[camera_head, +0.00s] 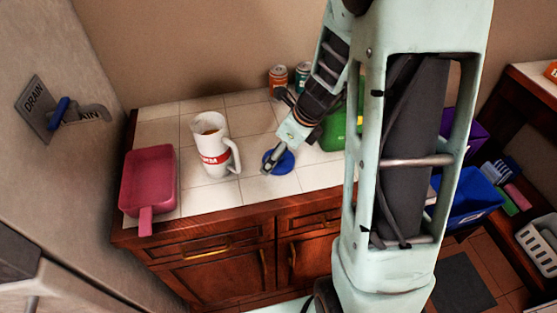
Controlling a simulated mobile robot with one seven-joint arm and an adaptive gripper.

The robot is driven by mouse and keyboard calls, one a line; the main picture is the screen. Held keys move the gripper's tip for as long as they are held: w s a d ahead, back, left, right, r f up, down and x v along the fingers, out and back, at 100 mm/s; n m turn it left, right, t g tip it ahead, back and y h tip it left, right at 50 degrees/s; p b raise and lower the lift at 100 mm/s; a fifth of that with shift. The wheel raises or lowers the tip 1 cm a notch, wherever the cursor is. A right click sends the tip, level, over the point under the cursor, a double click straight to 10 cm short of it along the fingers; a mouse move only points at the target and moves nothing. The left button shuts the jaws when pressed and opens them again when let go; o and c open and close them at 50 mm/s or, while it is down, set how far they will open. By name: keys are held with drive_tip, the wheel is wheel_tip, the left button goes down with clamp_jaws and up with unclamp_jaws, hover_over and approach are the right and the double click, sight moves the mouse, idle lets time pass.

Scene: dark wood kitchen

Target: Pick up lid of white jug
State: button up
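The white jug (213,154), with a red band and a handle on its right, stands upright on the tiled counter. Its top looks open, with something orange-brown inside. A round blue lid (287,162) lies on the tiles to the right of the jug. My gripper (269,161) reaches down over the left part of the blue lid, with a grey finger in front of it. The gripper is small in view, and whether it touches or grips the lid cannot be told.
A pink dustpan-like tray (148,178) lies left of the jug. An orange can (278,78) and a teal can (302,75) stand at the back. A green object (333,132) is partly hidden behind my arm. Blue bins (470,198) are at the right. Tiles between jug and lid are clear.

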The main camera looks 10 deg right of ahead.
drive_tip(key=shift+f, duration=0.25)
drive_tip(key=c, duration=1)
drive_tip(key=shift+r, duration=0.2)
